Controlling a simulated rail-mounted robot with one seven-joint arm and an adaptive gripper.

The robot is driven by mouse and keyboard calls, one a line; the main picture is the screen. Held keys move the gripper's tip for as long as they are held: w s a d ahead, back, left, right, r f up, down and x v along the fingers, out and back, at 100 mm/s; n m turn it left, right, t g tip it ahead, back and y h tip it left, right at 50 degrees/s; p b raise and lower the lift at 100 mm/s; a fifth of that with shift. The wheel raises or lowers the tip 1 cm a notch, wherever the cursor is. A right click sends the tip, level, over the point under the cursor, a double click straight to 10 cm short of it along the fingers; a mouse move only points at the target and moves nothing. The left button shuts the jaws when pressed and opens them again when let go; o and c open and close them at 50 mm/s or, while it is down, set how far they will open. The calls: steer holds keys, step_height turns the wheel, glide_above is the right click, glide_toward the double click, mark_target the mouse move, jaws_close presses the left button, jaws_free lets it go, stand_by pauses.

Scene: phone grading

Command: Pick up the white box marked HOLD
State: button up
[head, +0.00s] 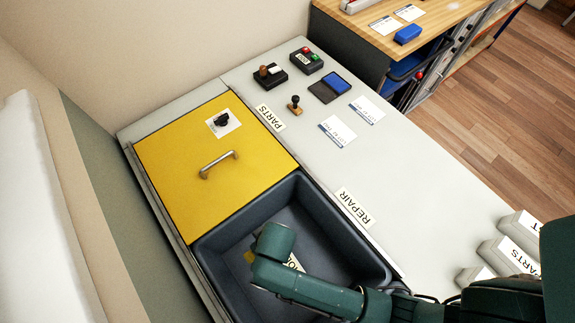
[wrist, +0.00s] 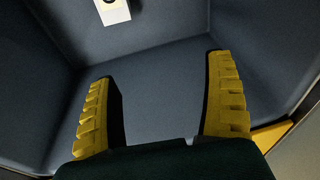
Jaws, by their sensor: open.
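A white box with dark letters, partly readable as "HO" (head: 295,263), shows in the head view inside the dark bin, mostly hidden behind my arm. In the wrist view a white object with a dark round mark (wrist: 113,11) lies at the top edge, cut off by the frame; I cannot tell if it is the same box. My gripper (wrist: 160,72) is open and empty, its yellow ridged fingers apart over the bare bin floor. The white object is beyond the fingertips, up and to the left. In the head view only a bit of yellow finger shows.
The dark bin (head: 336,222) has raised walls around my gripper. A yellow lid (head: 180,160) with a metal handle (head: 218,164) adjoins it. White boxes (head: 512,257), one marked PARTS, stand at the right of the counter. Stamps and a blue ink pad (head: 335,83) are at the back.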

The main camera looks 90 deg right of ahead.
steer(key=s+a+f+m+g+y, duration=0.1)
steer(key=s+a+f+g, duration=0.15)
steer(key=s+f, duration=0.45)
steer(key=f+b, duration=0.1)
steer(key=f, duration=0.2)
steer(key=f+b, duration=0.2)
steer(key=f, duration=0.1)
steer(key=s+f+b, duration=0.1)
steer(key=f, duration=0.2)
steer(key=shift+f+b, duration=0.1)
steer(key=shift+b, duration=0.3)
steer(key=shift+f, duration=0.35)
steer(key=f+b, duration=0.2)
steer(key=f, duration=0.1)
steer(key=a+f+b, duration=0.1)
steer(key=f, duration=0.1)
steer(key=shift+s+f, duration=0.2)
steer(key=shift+r, duration=0.1)
steer(key=c, duration=1.4)
